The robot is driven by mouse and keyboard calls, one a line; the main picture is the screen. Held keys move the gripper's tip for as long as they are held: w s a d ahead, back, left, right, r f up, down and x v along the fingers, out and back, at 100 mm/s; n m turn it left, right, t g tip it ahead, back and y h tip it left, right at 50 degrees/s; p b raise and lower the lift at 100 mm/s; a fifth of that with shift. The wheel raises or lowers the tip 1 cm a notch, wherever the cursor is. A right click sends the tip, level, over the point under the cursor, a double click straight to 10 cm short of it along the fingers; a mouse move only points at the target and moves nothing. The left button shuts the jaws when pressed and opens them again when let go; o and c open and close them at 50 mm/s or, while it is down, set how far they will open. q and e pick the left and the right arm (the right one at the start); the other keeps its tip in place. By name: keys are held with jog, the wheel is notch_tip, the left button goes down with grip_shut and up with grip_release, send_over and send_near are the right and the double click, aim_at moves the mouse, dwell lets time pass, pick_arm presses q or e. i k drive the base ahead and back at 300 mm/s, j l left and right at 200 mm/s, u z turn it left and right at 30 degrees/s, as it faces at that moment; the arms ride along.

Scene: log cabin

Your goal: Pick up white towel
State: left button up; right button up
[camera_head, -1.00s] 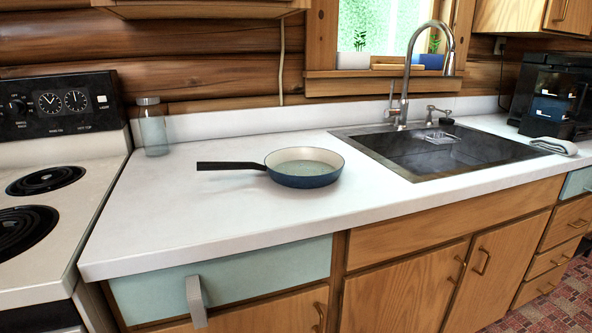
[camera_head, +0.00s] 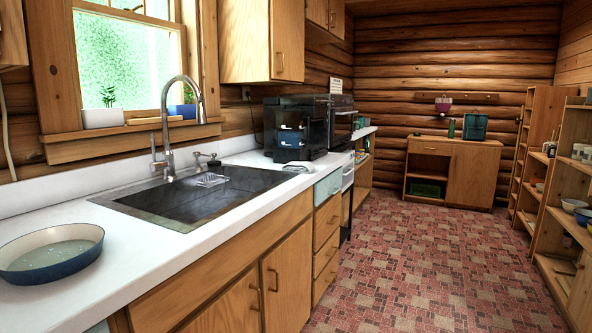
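A small folded white towel (camera_head: 299,168) lies on the white countertop (camera_head: 242,158), just past the right end of the sink and in front of the black appliance. It is small in the picture, and its folds are hard to make out. Neither of my grippers shows in the head view.
The dark sink (camera_head: 205,195) with a tall faucet (camera_head: 188,110) is set in the counter. A blue pan (camera_head: 50,255) sits at the near left. A black appliance (camera_head: 295,125) stands behind the towel. The tiled floor (camera_head: 420,250) is clear; shelves (camera_head: 560,190) line the right.

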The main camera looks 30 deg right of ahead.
aim_at(302, 168)
jog(key=i+l+u, duration=0.1)
jog(key=i+l, duration=0.65)
jog(key=l, duration=0.2)
jog(key=i+l+u, duration=0.15)
jog(key=i+l, duration=0.2)
jog(key=l, duration=0.15)
